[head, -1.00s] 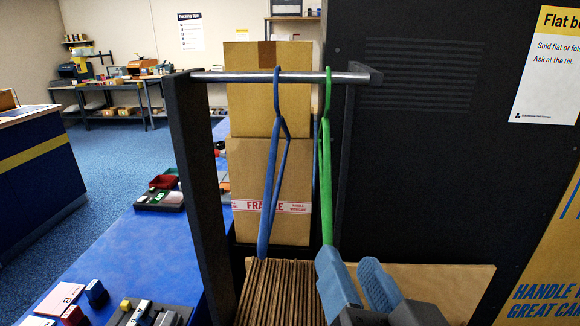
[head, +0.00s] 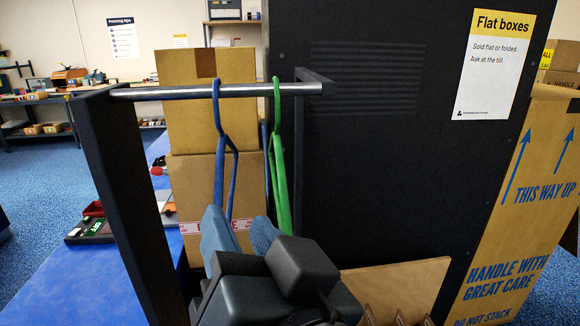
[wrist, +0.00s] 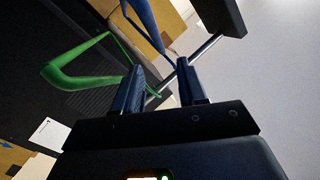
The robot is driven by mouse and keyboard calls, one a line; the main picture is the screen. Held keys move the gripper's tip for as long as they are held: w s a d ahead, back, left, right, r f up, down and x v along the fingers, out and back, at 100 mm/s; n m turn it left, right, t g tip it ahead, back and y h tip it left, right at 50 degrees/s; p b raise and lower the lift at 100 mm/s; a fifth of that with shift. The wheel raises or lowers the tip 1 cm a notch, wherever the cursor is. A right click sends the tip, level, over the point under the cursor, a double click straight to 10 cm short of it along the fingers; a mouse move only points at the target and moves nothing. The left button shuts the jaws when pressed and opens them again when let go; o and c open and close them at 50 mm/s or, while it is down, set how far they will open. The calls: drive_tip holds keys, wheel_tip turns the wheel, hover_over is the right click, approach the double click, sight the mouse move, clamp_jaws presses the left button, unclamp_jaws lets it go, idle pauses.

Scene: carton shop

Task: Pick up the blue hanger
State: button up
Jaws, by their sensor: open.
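The blue hanger (head: 231,180) hangs by its hook from a metal rail (head: 180,91), its lower end partly hidden behind my gripper. The green hanger (head: 280,170) hangs just right of it on the same rail. My gripper (head: 238,224) is open and empty, in front of the lower part of the blue hanger, which shows between the two fingers. In the wrist view my fingers (wrist: 160,78) are apart; the blue hanger (wrist: 153,28) is ahead, above the gap between the fingertips, and the green hanger (wrist: 85,81) is left of them. Contact cannot be told.
A dark upright post (head: 130,190) holds the rail's left end; a large black panel (head: 400,150) stands right. Stacked cartons (head: 190,115) are behind the hangers. A blue table (head: 105,260) is at the left.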

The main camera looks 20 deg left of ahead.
sight(218, 198)
drive_tip(key=shift+s+f+p+x, duration=0.15)
drive_tip(key=shift+p+x, duration=0.15)
drive_tip(key=shift+x, duration=1.05)
drive_tip(key=shift+f+p+x, duration=0.15)
drive_tip(key=shift+p+x, duration=0.1)
drive_tip(key=shift+x, duration=1.1)
drive_tip(key=shift+s+f+p+x, duration=0.15)
drive_tip(key=shift+p+x, duration=0.15)
drive_tip(key=shift+x, duration=1.05)
drive_tip(key=shift+a, duration=0.2)
drive_tip(key=shift+c, duration=0.2)
clamp_jaws()
